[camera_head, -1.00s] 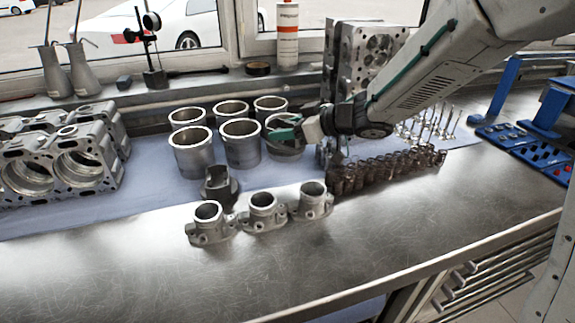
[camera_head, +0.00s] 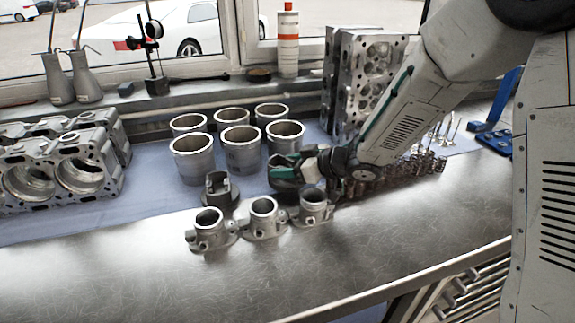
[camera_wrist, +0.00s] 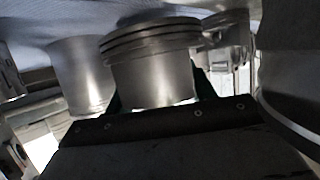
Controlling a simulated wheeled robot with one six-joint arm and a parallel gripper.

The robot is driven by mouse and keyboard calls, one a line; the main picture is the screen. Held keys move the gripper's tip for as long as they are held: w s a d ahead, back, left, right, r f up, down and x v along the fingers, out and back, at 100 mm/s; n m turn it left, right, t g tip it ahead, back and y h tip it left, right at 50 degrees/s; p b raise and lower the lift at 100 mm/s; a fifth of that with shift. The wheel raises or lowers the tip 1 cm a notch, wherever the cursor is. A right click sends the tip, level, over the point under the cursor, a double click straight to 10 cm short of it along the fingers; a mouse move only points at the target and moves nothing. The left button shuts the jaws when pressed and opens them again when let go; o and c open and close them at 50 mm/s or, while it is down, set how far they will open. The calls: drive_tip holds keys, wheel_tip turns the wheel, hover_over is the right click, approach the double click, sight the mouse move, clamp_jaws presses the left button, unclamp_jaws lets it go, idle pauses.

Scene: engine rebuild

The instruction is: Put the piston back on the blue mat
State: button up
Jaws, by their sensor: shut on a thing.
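The piston (camera_wrist: 155,70) is between the green fingertips of my gripper in the wrist view, with its ring grooves at the end towards the mat. In the head view my gripper (camera_head: 287,167) is shut on this dark piston (camera_head: 287,186), partly hidden by the fingers. It is low over the right part of the blue mat (camera_head: 150,178); I cannot tell whether it touches the mat. Another dark piston (camera_head: 220,188) stands on the mat to the left of my gripper.
Several grey cylinder liners (camera_head: 192,160) stand behind and left of my gripper. Flanged metal housings (camera_head: 263,218) stand just in front. Springs (camera_head: 400,172) are close on the right. A cylinder head (camera_head: 362,85) stands behind. The front bench top is clear.

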drive_tip(key=shift+f, duration=0.45)
drive_tip(key=o, duration=1.4)
drive_tip(key=shift+f, duration=0.1)
